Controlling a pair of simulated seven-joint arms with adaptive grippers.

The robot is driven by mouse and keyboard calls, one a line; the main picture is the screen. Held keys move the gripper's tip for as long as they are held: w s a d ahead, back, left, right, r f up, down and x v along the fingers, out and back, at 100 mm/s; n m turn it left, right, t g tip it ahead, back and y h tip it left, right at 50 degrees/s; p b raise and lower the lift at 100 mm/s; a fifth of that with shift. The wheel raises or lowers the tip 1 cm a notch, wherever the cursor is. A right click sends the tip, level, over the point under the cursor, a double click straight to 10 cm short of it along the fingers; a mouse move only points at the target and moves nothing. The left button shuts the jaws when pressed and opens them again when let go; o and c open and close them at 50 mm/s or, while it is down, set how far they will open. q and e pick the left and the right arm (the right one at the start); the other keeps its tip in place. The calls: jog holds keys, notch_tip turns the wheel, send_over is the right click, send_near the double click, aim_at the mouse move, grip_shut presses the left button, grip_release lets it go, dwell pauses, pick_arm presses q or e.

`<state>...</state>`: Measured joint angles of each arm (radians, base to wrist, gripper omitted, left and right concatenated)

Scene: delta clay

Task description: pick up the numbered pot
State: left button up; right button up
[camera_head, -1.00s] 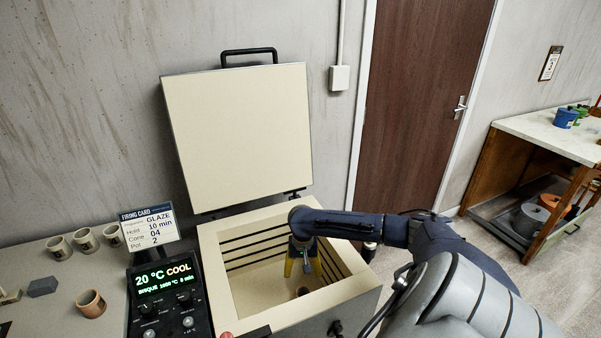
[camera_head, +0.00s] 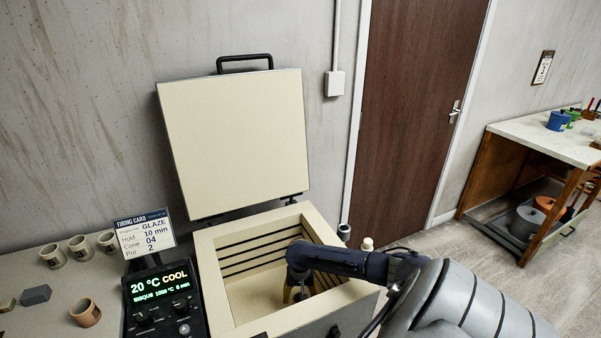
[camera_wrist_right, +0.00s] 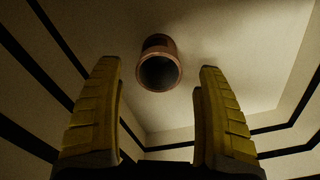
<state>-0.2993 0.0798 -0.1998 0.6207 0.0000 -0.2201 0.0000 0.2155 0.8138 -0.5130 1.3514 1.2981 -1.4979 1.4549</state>
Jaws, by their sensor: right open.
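A small brown, hollow pot (camera_wrist_right: 160,62) is in the kiln, its round dark opening facing the right wrist camera. No number shows on it there. My right gripper (camera_wrist_right: 159,72) is open and empty inside the kiln, its yellow fingers either side of the pot in the wrist view with gaps on both sides. In the head view, my right arm reaches over the kiln rim and hides most of the gripper. The open kiln (camera_head: 232,328) has pale walls with dark grooves. My left gripper is not in view.
The kiln lid (camera_head: 236,140) stands open. The firing card (camera_head: 145,233) reads Pot 2, above the control panel (camera_head: 162,300) showing 20 °C COOL. Pale marked cups (camera_head: 80,251) and a brown cup (camera_head: 86,314) stand on the left table. The kiln walls surround my right gripper closely.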

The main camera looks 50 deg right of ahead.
jog(key=shift+f, duration=2)
jog(key=c, duration=1.4)
jog(key=shift+o, duration=0.2)
jog(key=shift+d+r, duration=0.1)
